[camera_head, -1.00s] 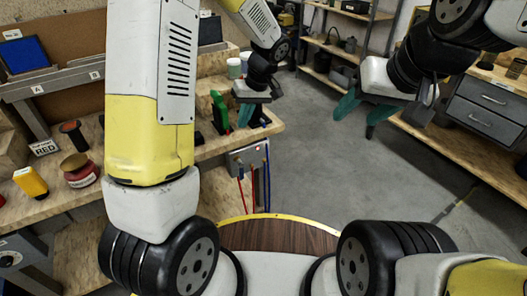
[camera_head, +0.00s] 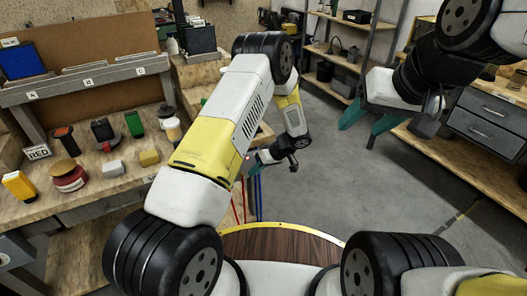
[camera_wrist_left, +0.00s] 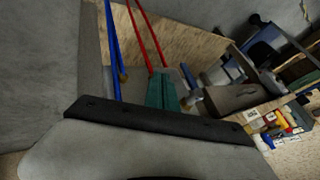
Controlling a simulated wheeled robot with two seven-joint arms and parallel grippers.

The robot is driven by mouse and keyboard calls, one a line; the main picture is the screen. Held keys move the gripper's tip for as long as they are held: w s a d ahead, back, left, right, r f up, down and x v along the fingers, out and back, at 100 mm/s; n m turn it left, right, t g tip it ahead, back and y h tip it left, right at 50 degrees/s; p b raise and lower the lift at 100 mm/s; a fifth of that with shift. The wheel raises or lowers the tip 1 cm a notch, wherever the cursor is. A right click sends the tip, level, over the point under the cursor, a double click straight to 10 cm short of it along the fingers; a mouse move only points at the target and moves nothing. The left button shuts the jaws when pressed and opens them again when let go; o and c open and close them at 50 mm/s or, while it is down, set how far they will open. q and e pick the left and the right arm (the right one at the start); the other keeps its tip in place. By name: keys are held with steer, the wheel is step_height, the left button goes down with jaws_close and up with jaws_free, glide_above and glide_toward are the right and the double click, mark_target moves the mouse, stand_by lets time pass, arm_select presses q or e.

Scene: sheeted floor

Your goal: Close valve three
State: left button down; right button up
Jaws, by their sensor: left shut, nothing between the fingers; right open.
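Red lines (camera_head: 237,204) and blue lines (camera_head: 257,190) run down by the workbench's right end in the head view. The same red lines (camera_wrist_left: 145,35) and blue lines (camera_wrist_left: 112,40) show close up in the left wrist view. My left gripper (camera_head: 253,164) is low beside the bench end, above these lines, its teal fingers (camera_wrist_left: 165,92) together with nothing between them. Beside them is a grey part with a blue end (camera_wrist_left: 187,76). I cannot tell which valve is number three; my arm hides most of the valve box. My right gripper (camera_head: 365,122) is open and empty over the floor.
Grey drawers (camera_head: 487,115) stand at right. The middle floor is clear.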

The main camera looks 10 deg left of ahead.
arm_select(q)
steer(key=shift+s+a+f, duration=0.35)
steer(key=shift+a+f, duration=0.15)
steer(key=shift+a, duration=0.5)
steer(key=shift+s+a+f, duration=0.35)
steer(key=shift+a+f, duration=0.1)
steer(key=shift+a, duration=0.5)
steer(key=shift+s+a+f, duration=0.35)
steer(key=shift+a+f, duration=0.15)
steer(key=shift+a, duration=0.5)
steer(key=shift+s+a+f+g+y, duration=0.2)
steer(key=shift+f+g+y, duration=0.1)
steer(key=shift+y, duration=0.3)
steer(key=shift+s+a+r+m+g+y, duration=0.1)
steer(key=shift+s+a+m+g+y, duration=0.4)
steer(key=shift+a+y, duration=0.55)
steer(key=shift+s+a+r+m+g+y, duration=0.1)
steer(key=shift+s+a+m+g+y, duration=0.45)
steer(key=shift+y, duration=0.95)
steer(key=shift+s+a+r+m+g+y, duration=0.1)
steer(key=shift+s+a+m+g+y, duration=0.35)
steer(key=shift+a+y, duration=0.6)
steer(key=shift+s+d, duration=0.15)
